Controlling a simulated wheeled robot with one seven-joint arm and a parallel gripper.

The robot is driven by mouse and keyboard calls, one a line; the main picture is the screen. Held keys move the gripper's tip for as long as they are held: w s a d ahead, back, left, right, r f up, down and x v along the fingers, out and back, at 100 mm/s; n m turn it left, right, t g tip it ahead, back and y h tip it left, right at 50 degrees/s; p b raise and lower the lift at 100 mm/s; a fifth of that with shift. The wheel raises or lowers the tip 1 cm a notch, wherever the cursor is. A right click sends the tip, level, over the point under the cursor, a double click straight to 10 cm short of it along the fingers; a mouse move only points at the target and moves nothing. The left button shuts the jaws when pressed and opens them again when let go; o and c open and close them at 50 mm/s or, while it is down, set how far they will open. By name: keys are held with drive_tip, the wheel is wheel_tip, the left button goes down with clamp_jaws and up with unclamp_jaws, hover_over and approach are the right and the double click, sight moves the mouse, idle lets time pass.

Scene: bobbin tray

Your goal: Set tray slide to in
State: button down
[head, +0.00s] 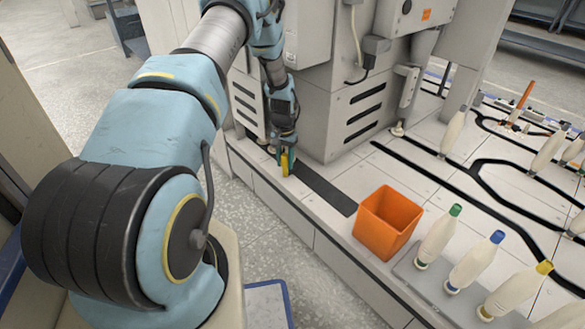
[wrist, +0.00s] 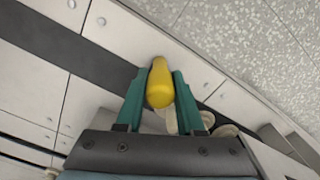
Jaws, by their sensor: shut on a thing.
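My gripper (head: 286,160) is low over the front edge of the white bench, at the left end of a dark strip (head: 326,190). In the wrist view my green fingers (wrist: 159,92) are shut on a rounded yellow handle (wrist: 160,88). The handle shows only as a small yellow patch between the fingers in the head view (head: 284,164). The dark strip runs beneath the handle in the wrist view (wrist: 90,60). No label names the tray slide, and I cannot tell how the handle joins the strip.
An orange bin (head: 386,222) stands at the strip's right end. Several pale bobbins with coloured tips stand on a grey plate (head: 408,270) at the front right. A grey machine cabinet (head: 345,100) rises close behind my gripper. The speckled floor (head: 330,290) lies below the bench.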

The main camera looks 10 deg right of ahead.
drive_tip(key=shift+w+a, duration=0.1)
drive_tip(key=shift+w, duration=0.1)
drive_tip(key=c, duration=0.5)
unclamp_jaws()
drive_tip(key=shift+s, duration=0.1)
